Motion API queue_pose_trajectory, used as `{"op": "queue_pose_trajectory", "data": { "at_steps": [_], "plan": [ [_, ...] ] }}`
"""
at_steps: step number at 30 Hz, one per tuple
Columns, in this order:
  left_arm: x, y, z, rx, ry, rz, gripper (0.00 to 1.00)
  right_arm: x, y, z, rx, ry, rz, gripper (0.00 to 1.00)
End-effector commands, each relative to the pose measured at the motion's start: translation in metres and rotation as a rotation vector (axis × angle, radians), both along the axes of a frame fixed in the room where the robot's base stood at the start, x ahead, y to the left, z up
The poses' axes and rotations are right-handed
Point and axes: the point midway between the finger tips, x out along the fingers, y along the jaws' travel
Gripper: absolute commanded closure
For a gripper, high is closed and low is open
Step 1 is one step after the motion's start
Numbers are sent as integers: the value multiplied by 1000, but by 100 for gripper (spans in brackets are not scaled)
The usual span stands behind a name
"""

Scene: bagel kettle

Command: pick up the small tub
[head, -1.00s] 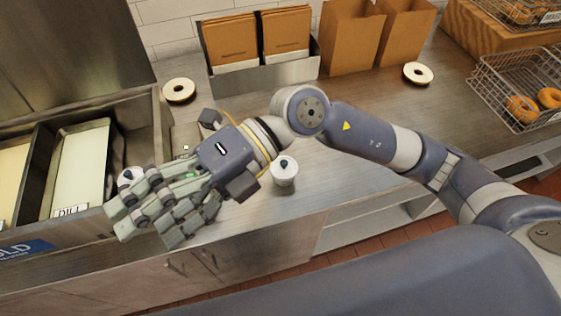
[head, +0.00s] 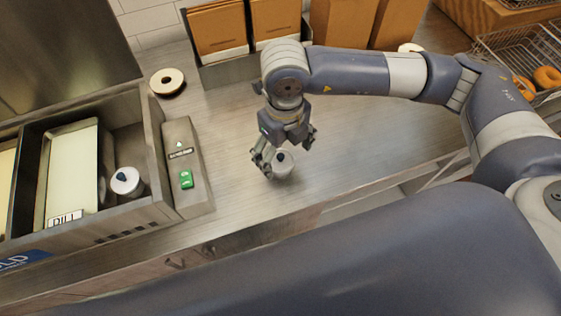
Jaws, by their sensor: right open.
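A small white tub (head: 283,167) with a dark spot on its lid stands upright on the steel counter. My right gripper (head: 281,159) points down over this tub, its open fingers on either side of it. I cannot tell whether the fingers touch it. A second small white tub (head: 126,181), also with a dark-marked lid, sits in the cold well at the left, beside the pale tray labelled DILL. My left gripper is not in view.
A grey control box with a green switch (head: 186,180) stands right of the cold well (head: 158,150). Brown bags (head: 345,22) stand at the back. A wire basket (head: 500,55) with bagels is at the right. The counter's front is clear.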

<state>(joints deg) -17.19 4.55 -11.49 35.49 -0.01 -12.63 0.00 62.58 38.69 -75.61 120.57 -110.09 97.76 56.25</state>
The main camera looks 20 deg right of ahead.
Motion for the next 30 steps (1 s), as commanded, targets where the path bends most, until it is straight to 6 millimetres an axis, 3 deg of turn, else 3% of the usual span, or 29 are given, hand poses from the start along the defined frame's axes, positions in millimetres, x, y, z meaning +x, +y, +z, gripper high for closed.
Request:
{"op": "queue_pose_trajectory", "data": {
  "at_steps": [5,12,21,27,28,30],
  "plan": [
    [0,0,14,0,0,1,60,1,1,-14,0,5,0,20],
    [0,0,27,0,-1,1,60,4,2,-48,2,4,1,20],
    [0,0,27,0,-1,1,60,5,3,-54,3,1,2,20],
    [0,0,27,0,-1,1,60,5,3,-54,3,1,2,65],
    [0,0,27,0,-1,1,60,5,3,-54,3,1,2,71],
    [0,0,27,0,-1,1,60,5,3,-54,3,1,2,71]
  ]
}}
